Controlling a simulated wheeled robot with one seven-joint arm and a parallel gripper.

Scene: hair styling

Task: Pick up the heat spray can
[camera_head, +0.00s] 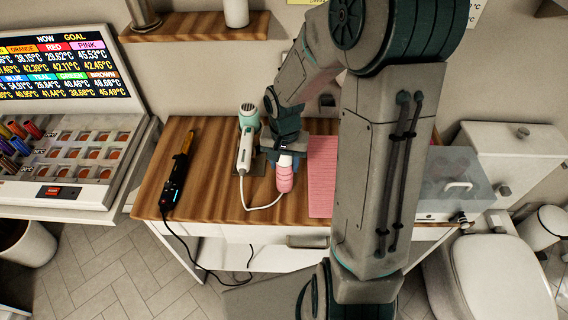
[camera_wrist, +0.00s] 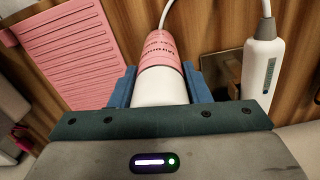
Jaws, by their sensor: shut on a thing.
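The heat spray can (camera_head: 285,180) is pink with a white end, and it also shows in the wrist view (camera_wrist: 160,52). My gripper (camera_head: 284,156) is over the wooden table top, between a hair dryer and a pink mat. In the wrist view, the blue fingers of my gripper (camera_wrist: 160,84) are shut on the white part of the can, one on each side. The pink part with its printed lettering extends beyond them. I cannot tell whether the can touches the table.
A white and teal hair dryer (camera_head: 246,140) stands close left of the can, its white cord passing near it. A black hair iron (camera_head: 178,172) lies further left. The pink ribbed mat (camera_head: 321,178) is to the right. A clear-lidded box (camera_head: 455,185) sits at the right end.

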